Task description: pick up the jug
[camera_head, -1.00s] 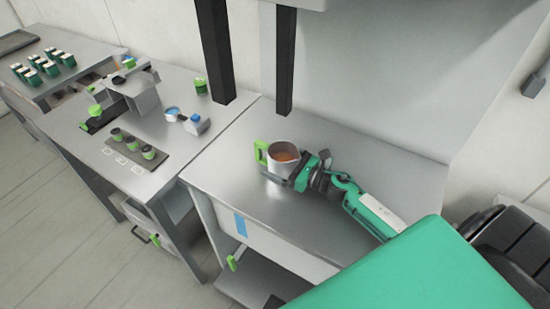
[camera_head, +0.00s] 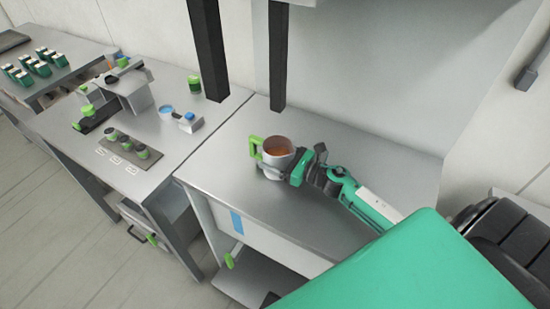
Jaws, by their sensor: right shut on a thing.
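The jug (camera_head: 275,156) is a pale grey vessel with a bright green handle on its left side and brown-orange contents showing inside. My right gripper (camera_head: 293,166) comes from the right and is shut on the jug's right side, opposite the handle. The jug looks about upright. I cannot tell whether its base touches the worktop or is slightly above it. My left gripper is not in view.
Dark posts (camera_head: 278,60) rise behind the jug. A second bench (camera_head: 75,135) at left bears a machine (camera_head: 130,90), a strip with several small cups (camera_head: 125,145) and a green container (camera_head: 194,84). The worktop around the jug is mostly clear.

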